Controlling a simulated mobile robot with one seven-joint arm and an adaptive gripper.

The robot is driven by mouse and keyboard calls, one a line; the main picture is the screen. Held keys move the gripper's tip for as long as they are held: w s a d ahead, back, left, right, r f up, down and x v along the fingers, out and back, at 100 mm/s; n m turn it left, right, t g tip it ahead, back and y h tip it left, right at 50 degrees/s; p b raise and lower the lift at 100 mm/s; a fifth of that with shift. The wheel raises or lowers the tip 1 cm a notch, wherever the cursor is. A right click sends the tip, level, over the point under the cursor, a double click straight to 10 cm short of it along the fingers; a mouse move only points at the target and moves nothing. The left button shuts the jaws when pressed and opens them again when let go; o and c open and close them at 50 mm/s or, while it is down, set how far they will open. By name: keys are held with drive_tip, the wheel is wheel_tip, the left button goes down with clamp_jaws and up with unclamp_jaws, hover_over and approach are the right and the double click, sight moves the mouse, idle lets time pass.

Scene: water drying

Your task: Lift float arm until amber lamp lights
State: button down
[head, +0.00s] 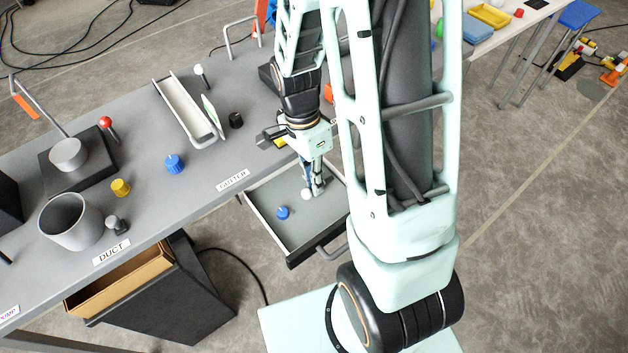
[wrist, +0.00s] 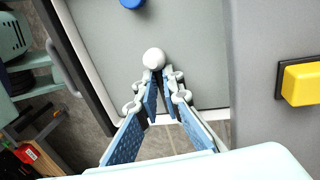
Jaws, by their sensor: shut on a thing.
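My gripper (head: 314,186) points down into an open drawer at the bench's front edge. In the wrist view its fingers (wrist: 161,77) are nearly together at a small white ball (wrist: 153,58), which also shows in the head view (head: 306,194). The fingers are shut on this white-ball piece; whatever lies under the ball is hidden. I cannot tell whether it is the float arm. A lever with a white knob (head: 198,70) stands by a white trough on the bench. No lit amber lamp can be made out.
The grey drawer (head: 262,225) holds a blue knob (head: 282,212); its handle faces front. A yellow block (wrist: 302,84) sits right of the drawer in the wrist view. The bench carries a trough (head: 178,108), a red-knobbed lever (head: 106,123), a grey cup (head: 68,225) and a blue dial (head: 174,163).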

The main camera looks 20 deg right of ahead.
drive_tip(key=shift+s+r, duration=0.1)
drive_tip(key=shift+r, duration=0.05)
drive_tip(key=y+p, duration=0.1)
drive_tip(key=r+g+y+p, duration=0.1)
drive_tip(key=shift+d+y, duration=0.25)
drive_tip(key=shift+y, duration=0.05)
drive_tip(key=shift+w+d+r+n+g+y+p, duration=0.1)
drive_tip(key=shift+d+r+n+g+y+p, duration=0.15)
drive_tip(key=shift+y, duration=0.4)
drive_tip(key=shift+w+d+r+g+y+p, duration=0.15)
drive_tip(key=shift+r+g+y+p, duration=0.2)
drive_tip(key=shift+y, duration=0.35)
drive_tip(key=shift+w+d+r+n+g+y+p, duration=0.1)
drive_tip(key=shift+d+r+n+y+p, duration=0.2)
drive_tip(key=shift+y, duration=0.35)
drive_tip(key=shift+a+f, duration=0.1)
drive_tip(key=c, duration=2.1)
unclamp_jaws()
drive_tip(key=shift+w, duration=0.1)
drive_tip(key=v, duration=1.2)
